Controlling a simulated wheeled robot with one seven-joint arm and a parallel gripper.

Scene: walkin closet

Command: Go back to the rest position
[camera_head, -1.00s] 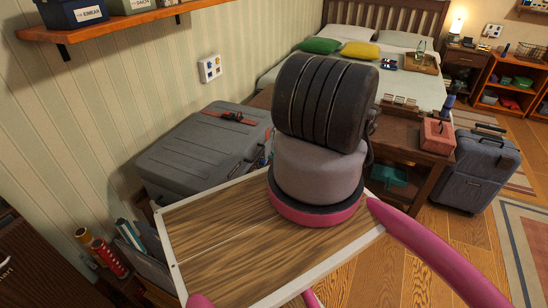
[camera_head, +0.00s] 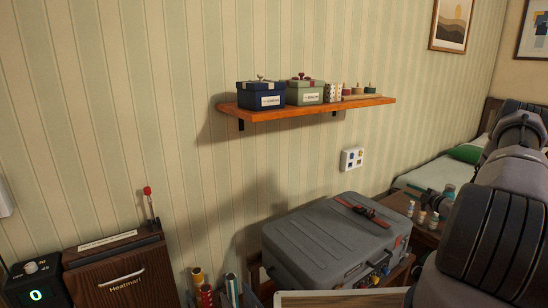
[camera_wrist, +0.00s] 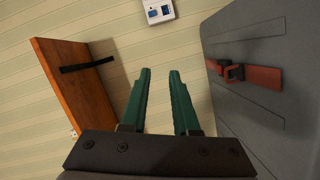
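My gripper (camera_wrist: 160,100) shows in the wrist view with its two green fingers apart and nothing between them. Beyond the fingers is striped wall. The grey hard case (camera_wrist: 275,70) is to their right and the underside of the orange wooden shelf (camera_wrist: 75,95) to their left.
In the head view the shelf (camera_head: 310,108) holds a blue box (camera_head: 262,95), a green box (camera_head: 305,92) and small items. The grey case (camera_head: 330,240) lies below. A brown heater (camera_head: 118,272) stands at lower left. A bed (camera_head: 440,175) is at right.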

